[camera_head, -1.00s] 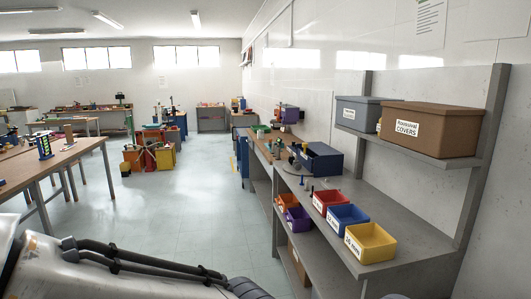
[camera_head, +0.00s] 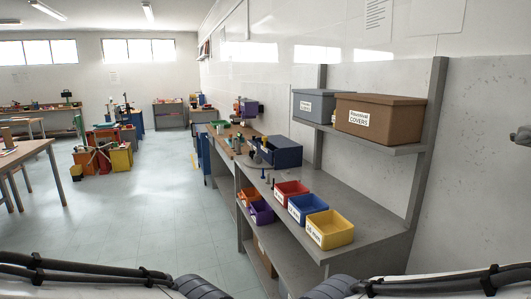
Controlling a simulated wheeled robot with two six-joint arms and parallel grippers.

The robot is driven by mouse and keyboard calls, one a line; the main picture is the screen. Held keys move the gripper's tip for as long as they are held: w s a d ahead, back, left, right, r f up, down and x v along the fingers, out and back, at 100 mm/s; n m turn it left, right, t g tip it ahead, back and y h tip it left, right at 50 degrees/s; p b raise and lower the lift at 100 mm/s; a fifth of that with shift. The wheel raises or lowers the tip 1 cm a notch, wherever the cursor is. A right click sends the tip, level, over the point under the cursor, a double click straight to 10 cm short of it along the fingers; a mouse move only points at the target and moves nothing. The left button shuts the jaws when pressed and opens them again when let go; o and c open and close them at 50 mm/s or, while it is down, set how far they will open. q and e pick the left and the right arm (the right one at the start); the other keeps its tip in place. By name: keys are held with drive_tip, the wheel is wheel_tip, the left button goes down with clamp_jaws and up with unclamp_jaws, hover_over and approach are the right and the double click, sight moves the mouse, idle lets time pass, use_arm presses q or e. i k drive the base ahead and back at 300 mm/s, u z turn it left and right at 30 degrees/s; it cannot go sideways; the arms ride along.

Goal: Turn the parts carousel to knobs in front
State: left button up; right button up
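I cannot clearly make out the parts carousel. A cluster of small upright parts (camera_head: 257,160) stands on the grey bench (camera_head: 345,205), beside a dark blue open box (camera_head: 282,151), and a carousel there is too small and partly covered to tell. No knobs can be told apart. My two arms show only as pale links with black cables along the bottom edge. Neither gripper is in view.
Red (camera_head: 290,194), blue (camera_head: 307,208) and yellow bins (camera_head: 330,229) line the bench's front edge. Grey (camera_head: 315,105) and brown boxes (camera_head: 379,117) sit on the shelf above. Orange and purple bins (camera_head: 261,213) are below. The floor (camera_head: 150,210) left of the bench is clear.

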sight(267, 155)
drive_tip(key=u, duration=0.45)
drive_tip(key=i, duration=1.2)
drive_tip(key=u, duration=0.55)
drive_tip(key=i, duration=1.95)
drive_tip(key=z, duration=0.6)
drive_tip(key=i, duration=1.1)
drive_tip(key=z, duration=0.45)
